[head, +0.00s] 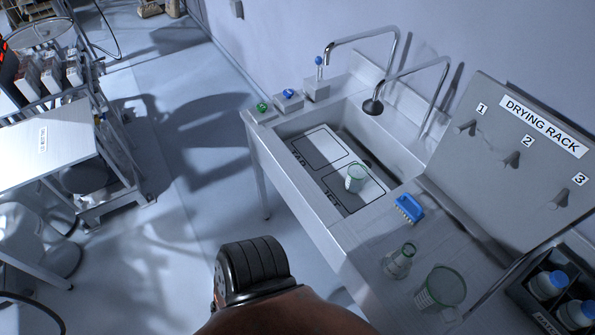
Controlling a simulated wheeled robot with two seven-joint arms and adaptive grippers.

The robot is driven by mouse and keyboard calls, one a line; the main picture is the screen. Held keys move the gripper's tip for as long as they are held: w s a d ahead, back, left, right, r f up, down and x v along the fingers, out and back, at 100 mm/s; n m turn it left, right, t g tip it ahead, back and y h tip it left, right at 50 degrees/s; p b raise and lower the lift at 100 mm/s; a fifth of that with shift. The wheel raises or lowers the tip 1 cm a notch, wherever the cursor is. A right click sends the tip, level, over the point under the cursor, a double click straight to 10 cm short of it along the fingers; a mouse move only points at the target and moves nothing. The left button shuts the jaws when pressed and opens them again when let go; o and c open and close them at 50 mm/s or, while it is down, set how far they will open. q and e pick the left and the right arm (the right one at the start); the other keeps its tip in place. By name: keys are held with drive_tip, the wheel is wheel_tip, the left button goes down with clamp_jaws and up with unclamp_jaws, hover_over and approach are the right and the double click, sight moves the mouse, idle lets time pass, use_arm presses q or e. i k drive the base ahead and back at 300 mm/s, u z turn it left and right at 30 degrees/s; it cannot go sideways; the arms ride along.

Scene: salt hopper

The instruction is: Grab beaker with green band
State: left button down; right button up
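A small clear beaker (355,178) with a greenish tint stands in the sink, on the marked panels of its floor. A larger clear beaker (440,288) with a greenish rim and pale markings stands on the counter at the lower right. A conical flask (399,262), also greenish, stands to its left. At this size I cannot tell for sure which vessel carries a green band. Neither of my grippers can be made out in the head view. A dark ribbed part of my own body shows at the bottom middle.
The steel sink (290,190) has two curved taps (390,50) behind it. A blue brush (409,208) lies on its right ledge. The sloped drying rack (480,170) has three numbered pegs. A dark crate (520,295) holds blue-capped bottles. Floor left of the sink is clear.

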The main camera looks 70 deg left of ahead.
sight(357, 173)
drive_tip(key=u, duration=1.75)
